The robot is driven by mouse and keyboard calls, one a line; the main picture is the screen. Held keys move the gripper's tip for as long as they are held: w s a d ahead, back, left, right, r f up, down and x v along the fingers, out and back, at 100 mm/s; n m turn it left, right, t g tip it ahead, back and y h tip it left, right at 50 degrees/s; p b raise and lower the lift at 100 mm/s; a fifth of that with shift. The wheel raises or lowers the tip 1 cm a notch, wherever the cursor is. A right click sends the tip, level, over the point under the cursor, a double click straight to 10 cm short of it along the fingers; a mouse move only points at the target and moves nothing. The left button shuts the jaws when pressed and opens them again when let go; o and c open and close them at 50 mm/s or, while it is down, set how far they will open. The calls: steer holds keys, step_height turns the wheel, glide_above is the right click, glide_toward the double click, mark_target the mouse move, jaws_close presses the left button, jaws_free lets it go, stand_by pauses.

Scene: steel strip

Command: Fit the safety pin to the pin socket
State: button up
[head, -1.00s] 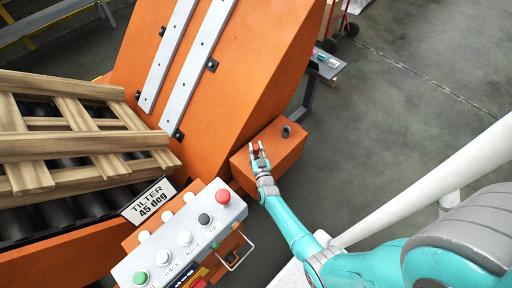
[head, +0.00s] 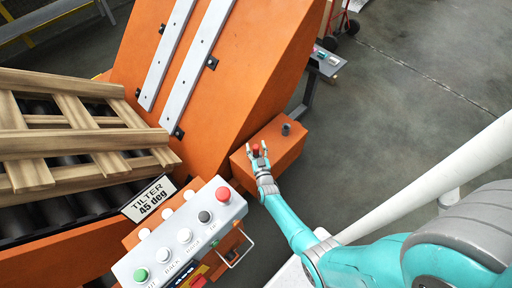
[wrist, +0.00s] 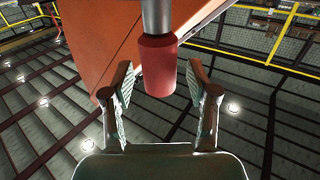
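The safety pin shows as a red grip (head: 256,149) at the near left part of an orange box (head: 284,152) in the head view. In the wrist view the red grip (wrist: 158,66) joins a grey metal cylinder (wrist: 157,14) that runs out of the top of the picture. I cannot tell whether that cylinder is the pin's shaft or the pin socket. My gripper (head: 257,149) is open, one finger on each side of the red grip. In the wrist view my gripper (wrist: 160,105) shows clear gaps between both fingers and the grip.
A short dark grey post (head: 286,129) stands on the orange box. The orange tilter (head: 225,75) rises behind it. A control panel (head: 180,240) with buttons stands at the front left, beside wooden pallets (head: 80,145) on rollers. Open floor (head: 415,80) lies to the right.

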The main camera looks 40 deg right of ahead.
steer(key=shift+s+a, duration=0.1)
steer(key=shift+s, duration=0.05)
steer(key=v, duration=1.1)
steer(key=shift+s+a, duration=0.15)
steer(key=shift+s, duration=0.2)
steer(key=s+a+r+n+t+y, duration=0.1)
steer(key=s+a+r+n+y, duration=0.15)
steer(key=s+a+r, duration=0.5)
steer(key=s+a+r+n+y, duration=0.1)
steer(key=s+a+r+y, duration=0.35)
steer(key=s, duration=0.65)
steer(key=s+a+r+n+y, duration=0.1)
steer(key=s+r, duration=0.2)
steer(key=r, duration=0.3)
steer(key=s+a+r+n+g, duration=0.1)
steer(key=s+a+r, duration=0.1)
steer(key=s+r, duration=0.2)
steer(key=s+a+r+n+y, duration=0.1)
steer(key=s+r, duration=0.3)
steer(key=r, duration=0.6)
steer(key=shift+a+y, duration=0.3)
steer(key=shift+a, duration=0.35)
steer(key=shift+r, duration=0.15)
